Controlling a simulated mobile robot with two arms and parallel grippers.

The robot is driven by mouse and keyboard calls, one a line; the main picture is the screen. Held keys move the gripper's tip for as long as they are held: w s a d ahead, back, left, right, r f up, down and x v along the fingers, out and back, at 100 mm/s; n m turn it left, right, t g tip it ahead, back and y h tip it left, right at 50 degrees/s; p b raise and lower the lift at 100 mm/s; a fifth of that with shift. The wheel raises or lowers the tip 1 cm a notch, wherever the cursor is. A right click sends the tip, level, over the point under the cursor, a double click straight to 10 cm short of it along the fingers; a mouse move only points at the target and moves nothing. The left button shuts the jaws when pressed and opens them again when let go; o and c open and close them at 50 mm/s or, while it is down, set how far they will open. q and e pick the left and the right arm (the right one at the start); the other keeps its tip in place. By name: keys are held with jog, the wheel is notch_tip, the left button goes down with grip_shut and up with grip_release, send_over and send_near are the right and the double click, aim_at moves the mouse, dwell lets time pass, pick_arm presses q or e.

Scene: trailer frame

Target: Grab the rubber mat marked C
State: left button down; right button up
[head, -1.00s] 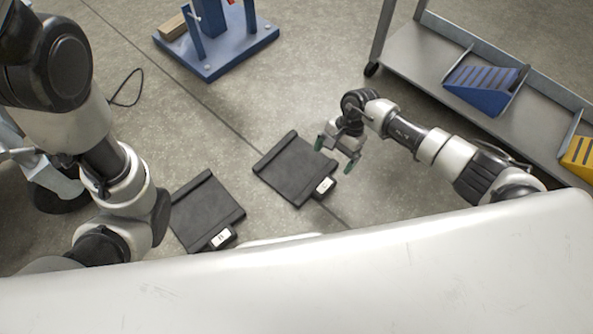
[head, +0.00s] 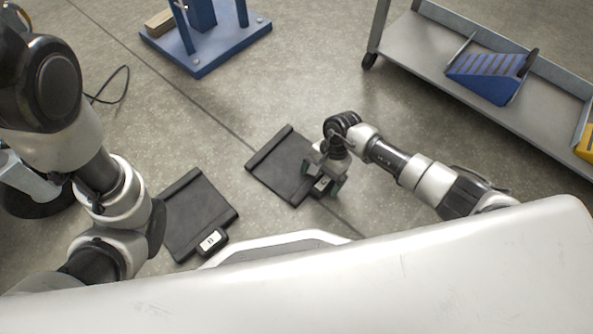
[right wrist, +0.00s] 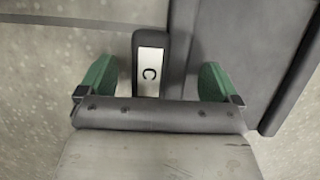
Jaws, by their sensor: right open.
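The rubber mat marked C (head: 274,163) is a dark flat mat on the floor, with a raised bar on its far left edge and a labelled tab at its near right edge. The white label with C (right wrist: 149,72) is clear in the right wrist view. My right gripper (head: 325,178) is over the tab. In the right wrist view its green fingertips (right wrist: 156,80) are open, one on each side of the tab and apart from it. My left arm shows at the left, but its gripper is not visible.
A second dark mat (head: 195,215) lies to the left, with a label too small to read surely. A blue stand (head: 225,50) is at the back. A grey cart (head: 430,60) with a blue bin (head: 487,75) stands at the right. A cable (head: 122,92) lies on the floor.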

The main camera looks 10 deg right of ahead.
jog(key=shift+c, duration=0.2)
jog(key=c, duration=1.2)
jog(key=shift+c, duration=0.2)
